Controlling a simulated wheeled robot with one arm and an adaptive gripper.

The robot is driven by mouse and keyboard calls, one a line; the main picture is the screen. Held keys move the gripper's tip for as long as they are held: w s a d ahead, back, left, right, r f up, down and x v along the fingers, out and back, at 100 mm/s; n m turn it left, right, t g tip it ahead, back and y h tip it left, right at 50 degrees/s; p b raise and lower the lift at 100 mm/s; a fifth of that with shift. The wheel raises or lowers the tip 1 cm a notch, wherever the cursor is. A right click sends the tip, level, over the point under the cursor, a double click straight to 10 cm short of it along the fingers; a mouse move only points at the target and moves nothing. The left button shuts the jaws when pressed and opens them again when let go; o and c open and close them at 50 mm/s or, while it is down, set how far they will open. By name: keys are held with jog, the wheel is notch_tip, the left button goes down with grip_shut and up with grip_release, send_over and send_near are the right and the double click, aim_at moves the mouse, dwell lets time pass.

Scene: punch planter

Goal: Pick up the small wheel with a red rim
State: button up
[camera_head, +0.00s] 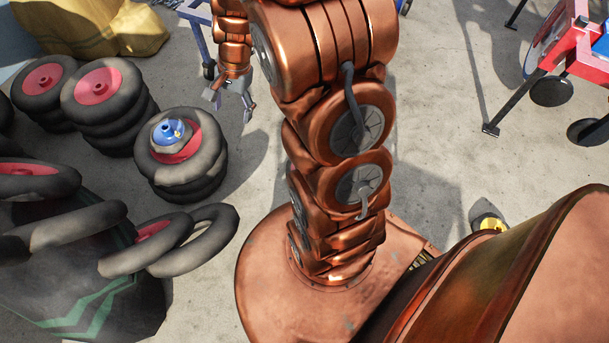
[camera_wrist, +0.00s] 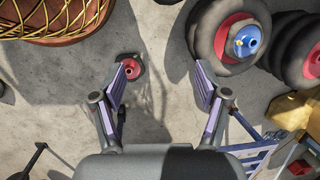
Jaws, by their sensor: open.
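A small round piece with a red rim (camera_wrist: 131,67) lies on the concrete in the wrist view, by the tip of the left finger, which partly covers it. I do not see it in the head view, where my arm hides part of the ground. My gripper (camera_wrist: 162,76) is open and empty, its fingers spread wide above bare ground, with the small red-rimmed piece toward its left side. In the head view my gripper (camera_head: 231,102) hangs at the top, right of the tyre stacks.
A stack of big red-rimmed tyres (camera_head: 208,168) carries a blue hub piece (camera_head: 169,131); more tyre stacks (camera_head: 112,118) stand left. A dark green-striped container (camera_head: 60,275) with tyres is at lower left. A red cart (camera_head: 572,60) stands at upper right. A yellow object (camera_head: 125,25) lies behind.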

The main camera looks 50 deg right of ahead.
jog(key=w+d+f+m+b, duration=0.2)
jog(key=d+f+m+b, duration=0.15)
jog(key=f, duration=0.45)
jog(key=w+d+f+m+b, duration=0.2)
jog(key=d+f, duration=0.2)
jog(key=f, duration=0.4)
jog(key=shift+s+d+f+m+t+h+b, duration=0.1)
jog(key=shift+s+d+f+m+h+b, duration=0.55)
jog(key=shift+d+f+m+b, duration=4.25)
jog(key=shift+s+d+f+n+t+h+b, duration=0.15)
jog(key=shift+s+d+f+n+b, duration=0.75)
jog(key=shift+f, duration=9.1)
jog(key=shift+s+d+f+m+t+h+b, duration=0.25)
jog(key=shift+s+d+f+m+b, duration=1.35)
jog(key=shift+f, duration=5.85)
jog(key=shift+w+d+b, duration=0.35)
jog(key=shift+d+b, duration=0.15)
jog(key=shift+d, duration=0.05)
jog(key=shift+w+d+b, duration=0.3)
jog(key=shift+d+b, duration=0.15)
jog(key=shift+d, duration=0.05)
grip_shut()
